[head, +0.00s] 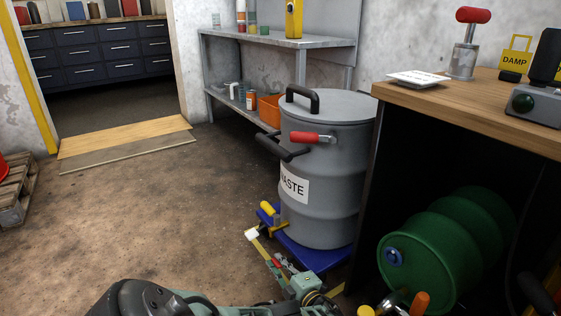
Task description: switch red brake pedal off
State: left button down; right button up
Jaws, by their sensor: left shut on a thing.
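A grey waste drum (325,190) with black handles and a red-gripped lever (312,137) stands upright on a blue dolly (322,257). A small red part (277,263), apparently the brake pedal, shows low at the dolly's front left. My left gripper (282,265) reaches in low from the bottom of the head view and is shut at this red part. The fingers partly hide it, so the pedal's position is hard to tell. My right gripper cannot be made out.
A green drum (435,250) lies under the wooden workbench (460,110), close on the right. A metal shelf (275,38) stands behind the waste drum. A yellow cylindrical part (267,209) sits at the dolly's left edge. The floor to the left is clear up to a pallet (18,190).

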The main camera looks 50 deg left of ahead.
pick_arm(q)
jog(key=shift+w, duration=0.15)
jog(key=c, duration=1.8)
grip_release()
jog(key=shift+c, duration=0.2)
jog(key=shift+d, duration=0.15)
jog(key=s+d, duration=0.1)
jog(key=d, duration=1)
jog(key=shift+d, duration=0.4)
